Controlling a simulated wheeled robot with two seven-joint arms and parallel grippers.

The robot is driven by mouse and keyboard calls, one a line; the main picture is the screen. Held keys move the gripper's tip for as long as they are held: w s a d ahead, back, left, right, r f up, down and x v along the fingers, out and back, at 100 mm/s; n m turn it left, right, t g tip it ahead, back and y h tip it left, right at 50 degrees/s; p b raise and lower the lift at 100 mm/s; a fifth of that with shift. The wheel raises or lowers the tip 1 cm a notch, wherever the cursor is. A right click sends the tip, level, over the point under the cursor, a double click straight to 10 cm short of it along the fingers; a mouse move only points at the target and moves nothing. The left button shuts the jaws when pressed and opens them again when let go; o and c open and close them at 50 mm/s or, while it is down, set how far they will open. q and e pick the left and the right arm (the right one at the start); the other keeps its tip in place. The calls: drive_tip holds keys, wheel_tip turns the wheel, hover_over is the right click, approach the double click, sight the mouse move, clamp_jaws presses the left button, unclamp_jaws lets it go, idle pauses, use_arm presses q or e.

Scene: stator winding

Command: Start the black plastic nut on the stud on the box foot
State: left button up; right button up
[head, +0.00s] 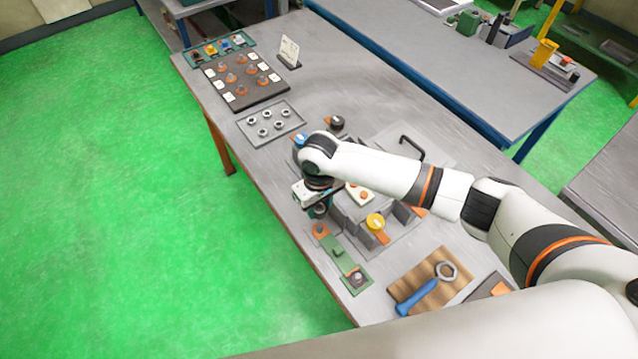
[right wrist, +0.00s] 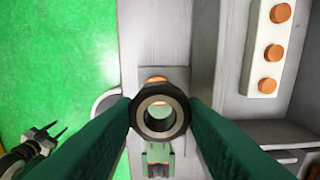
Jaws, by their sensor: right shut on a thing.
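My right gripper (head: 318,209) is low over the front edge of the table, beside the grey box fixture. In the right wrist view its two green fingers (right wrist: 160,113) are shut on the black plastic nut (right wrist: 139,112), a thick ring with its hole facing the camera. I cannot make out the stud, or whether the nut touches anything.
A green strip (head: 347,267) with small parts lies at the table edge. A wooden board (head: 406,291) holds a blue-handled ring wrench (head: 423,298). A grey tray of nuts (head: 295,119) and a dark board (head: 228,96) lie farther back.

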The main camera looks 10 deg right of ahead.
sight(320, 227)
drive_tip(key=shift+s+f+b, duration=0.2)
drive_tip(key=shift+s+b, duration=0.15)
drive_tip(key=shift+b, duration=0.05)
drive_tip(key=shift+s+f+b, duration=0.15)
drive_tip(key=shift+f+b, duration=0.7)
drive_tip(key=shift+b, duration=0.25)
drive_tip(key=shift+w+f+b, duration=0.2)
drive_tip(key=shift+f+b, duration=1)
drive_tip(key=shift+b, duration=0.05)
drive_tip(key=shift+f, duration=0.9)
use_arm(q)
wheel_tip(320, 227, down, 6)
drive_tip(key=shift+s+a, duration=0.2)
drive_tip(key=shift+a, duration=0.05)
drive_tip(key=shift+s+r, duration=0.1)
drive_tip(key=shift+s, duration=0.05)
use_arm(e)
drive_tip(key=shift+s+r, duration=0.1)
use_arm(q)
drive_tip(key=shift+r+p, duration=0.6)
drive_tip(key=shift+r, duration=0.15)
drive_tip(key=shift+r, duration=0.25)
use_arm(e)
drive_tip(key=shift+f, duration=0.75)
